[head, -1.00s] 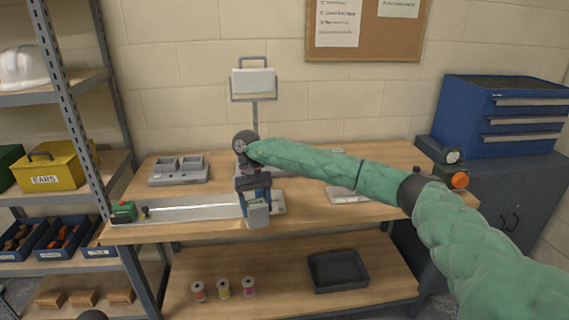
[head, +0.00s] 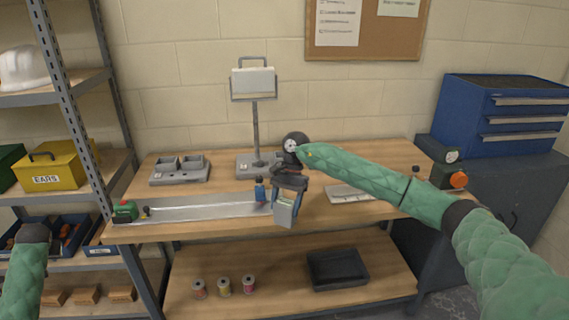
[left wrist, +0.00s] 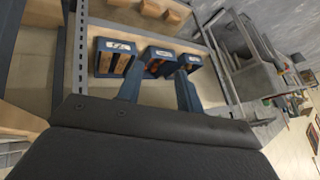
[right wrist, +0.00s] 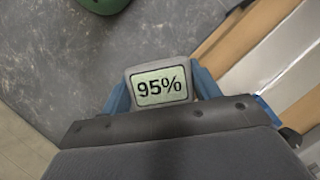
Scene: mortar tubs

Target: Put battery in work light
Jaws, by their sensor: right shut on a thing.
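The work light (head: 253,84) stands on a pole at the back of the bench, its grey base (head: 246,166) partly hidden by my right arm. My right gripper (head: 287,208) is shut on the battery (head: 285,214), a grey block held above the bench's front edge, to the right of and in front of the base. In the right wrist view the battery (right wrist: 160,87) shows a "95%" screen between the fingers. My left gripper (left wrist: 160,95) has its fingers apart with nothing between them, facing the shelf bins.
A grey tray with compartments (head: 180,170) sits at the bench's back left. A long metallic strip (head: 200,208) lies along the front, with a green tool (head: 125,211) at its left end and a small blue item (head: 260,190) at its right. A white plate (head: 348,194) lies to the right.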

